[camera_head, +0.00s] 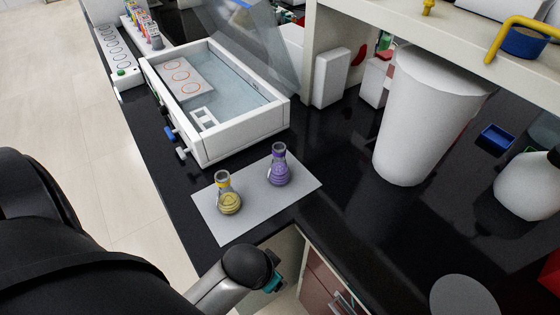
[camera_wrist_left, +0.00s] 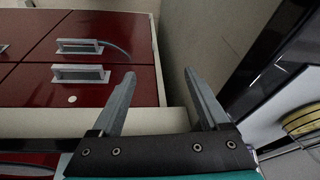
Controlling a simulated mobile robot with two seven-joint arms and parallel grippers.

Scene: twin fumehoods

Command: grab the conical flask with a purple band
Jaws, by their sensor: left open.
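The conical flask with a purple band (camera_head: 279,167) stands upright on a grey mat (camera_head: 263,204) on the black bench. A similar flask with a yellow band (camera_head: 229,197) stands to its left and nearer. My left arm comes in from the left, and its wrist is low in front of the bench edge, below the mat. In the left wrist view my left gripper (camera_wrist_left: 159,73) is open and empty, with red drawers beyond its fingers. A yellow-banded object (camera_wrist_left: 302,122), probably the yellow flask, is cut off at that view's right edge. My right gripper is not in view.
A white-rimmed tray (camera_head: 215,147) stands behind the mat. A tall white container (camera_head: 420,120) and a white bottle (camera_head: 528,187) stand to the right. Red drawers (camera_wrist_left: 80,60) with metal handles lie under the bench. The bench between mat and tall container is clear.

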